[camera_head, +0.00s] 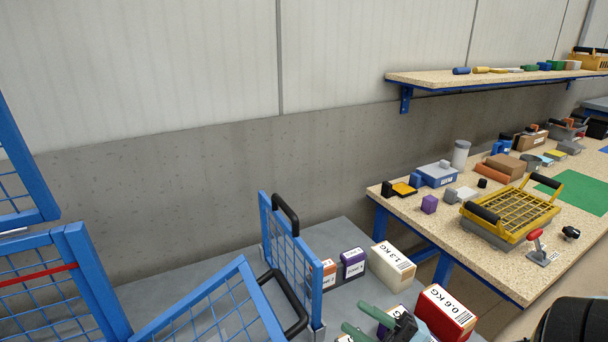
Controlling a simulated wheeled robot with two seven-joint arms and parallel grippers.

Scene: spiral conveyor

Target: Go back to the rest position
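My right gripper (354,318) shows at the bottom edge, right of centre. Its two green fingers point left and stand apart, with nothing visible between them. It is over the grey platform (345,238) of a blue wire-mesh cart, among labelled boxes. The rest of its arm is mostly cut off by the frame. My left gripper is not in view.
Near the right gripper are a red-and-white box (446,313), a white box (392,266) and a purple box (353,263). Blue mesh panels (289,262) with black handles stand left. A workbench (480,254) with a yellow basket (511,212) stands right, below a shelf (430,77).

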